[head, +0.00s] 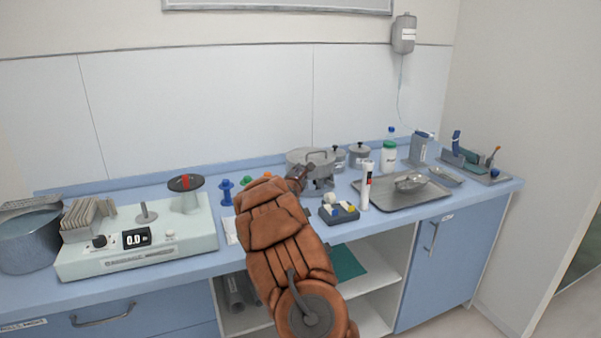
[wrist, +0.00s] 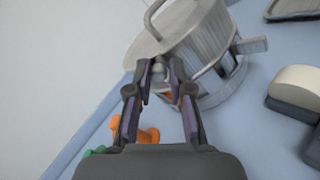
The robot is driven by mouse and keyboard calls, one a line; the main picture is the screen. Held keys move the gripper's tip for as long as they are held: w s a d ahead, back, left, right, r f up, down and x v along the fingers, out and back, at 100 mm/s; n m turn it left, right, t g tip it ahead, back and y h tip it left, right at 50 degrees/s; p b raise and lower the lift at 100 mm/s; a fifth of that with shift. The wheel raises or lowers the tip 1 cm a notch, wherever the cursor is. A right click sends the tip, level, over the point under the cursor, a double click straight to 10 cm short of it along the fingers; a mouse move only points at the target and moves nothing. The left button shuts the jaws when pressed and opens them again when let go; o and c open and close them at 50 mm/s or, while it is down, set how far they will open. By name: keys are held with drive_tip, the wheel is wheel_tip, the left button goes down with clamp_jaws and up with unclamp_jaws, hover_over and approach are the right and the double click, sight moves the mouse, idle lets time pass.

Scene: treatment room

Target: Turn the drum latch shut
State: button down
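The drum is a round steel vessel with a flat lid and a loop handle; in the head view the drum (head: 322,158) stands toward the back of the blue counter, partly hidden by my gripper. The drum (wrist: 205,52) fills the upper middle of the wrist view. My gripper (head: 299,173) is at its near left side. In the wrist view my gripper (wrist: 161,70) has its two fingers apart, with the tips close to the drum's side. A small grey fitting, perhaps the latch (wrist: 158,62), shows between the tips; I cannot tell if they touch it. A flat tab (wrist: 250,45) juts from the drum's right side.
A steel tray (head: 388,206) with a dish lies to the right. Blue (head: 226,192) and green spools and a white device (head: 140,250) are on the left.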

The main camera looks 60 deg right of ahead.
drive_tip(key=shift+d+b, duration=0.1)
drive_tip(key=shift+b, duration=0.4)
drive_tip(key=shift+r+n+b, duration=0.1)
drive_tip(key=shift+n+b, duration=0.25)
drive_tip(key=shift+n, duration=0.15)
drive_tip(key=shift+w+r+n, duration=0.2)
drive_tip(key=shift+n, duration=0.4)
drive_tip(key=c, duration=1.4)
unclamp_jaws()
drive_tip(key=o, duration=0.3)
drive_tip(key=shift+f, duration=0.1)
drive_tip(key=shift+w+f, duration=0.1)
